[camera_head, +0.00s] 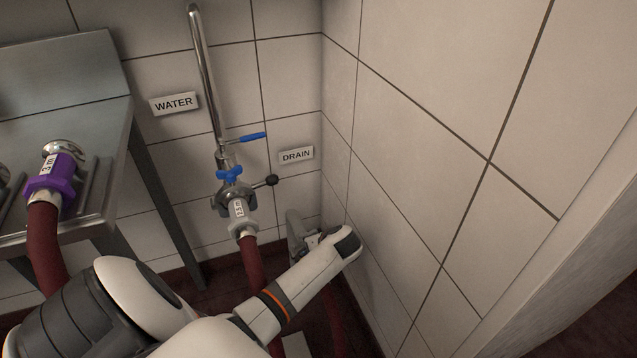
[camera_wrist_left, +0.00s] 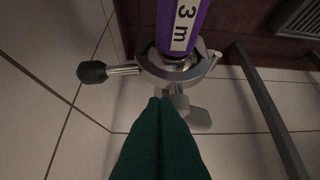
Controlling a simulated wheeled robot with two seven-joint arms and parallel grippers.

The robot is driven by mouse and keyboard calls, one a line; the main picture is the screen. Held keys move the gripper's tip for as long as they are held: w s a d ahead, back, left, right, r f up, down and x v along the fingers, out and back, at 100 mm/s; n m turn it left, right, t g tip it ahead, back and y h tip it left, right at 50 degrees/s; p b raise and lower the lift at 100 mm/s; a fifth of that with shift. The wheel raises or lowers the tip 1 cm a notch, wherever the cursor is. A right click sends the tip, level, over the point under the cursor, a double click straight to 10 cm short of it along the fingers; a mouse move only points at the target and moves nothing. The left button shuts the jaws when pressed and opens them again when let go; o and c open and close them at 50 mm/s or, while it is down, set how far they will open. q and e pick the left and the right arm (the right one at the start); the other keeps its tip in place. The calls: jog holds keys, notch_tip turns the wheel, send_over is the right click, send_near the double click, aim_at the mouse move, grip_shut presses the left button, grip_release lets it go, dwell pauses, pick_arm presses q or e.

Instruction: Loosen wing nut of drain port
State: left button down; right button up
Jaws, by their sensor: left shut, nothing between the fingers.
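The DRAIN sign (camera_head: 296,155) is on the tiled wall. My left arm reaches below it, and its wrist covers most of the drain port in the head view. In the left wrist view, a grey ring clamp (camera_wrist_left: 149,70) surrounds the base of a purple hose fitting (camera_wrist_left: 184,22) marked "3 m". A grey wing nut (camera_wrist_left: 199,118) shows just below the clamp. My left gripper (camera_wrist_left: 160,101) is shut and empty, with its dark green fingertips at the clamp's lower edge, beside the wing nut. I cannot tell whether they touch. My right gripper is not in view.
A black-knobbed lever (camera_wrist_left: 93,72) sticks out left of the clamp. The water pipe (camera_head: 205,80) carries a blue valve handle (camera_head: 252,137), a blue wing nut (camera_head: 229,174) and a red hose (camera_head: 253,262). A steel table (camera_head: 75,75) stands left, and walls meet close by.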

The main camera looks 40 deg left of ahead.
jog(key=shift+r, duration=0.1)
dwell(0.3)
pick_arm(q)
jog(key=shift+w+n+p, duration=0.15)
jog(key=shift+n+p, duration=0.15)
jog(key=shift+p, duration=0.15)
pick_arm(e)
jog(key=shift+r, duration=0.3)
pick_arm(q)
jog(key=shift+w+r+n+g+p, duration=0.1)
jog(key=shift+n+g+p, duration=0.3)
jog(key=shift+g, duration=0.1)
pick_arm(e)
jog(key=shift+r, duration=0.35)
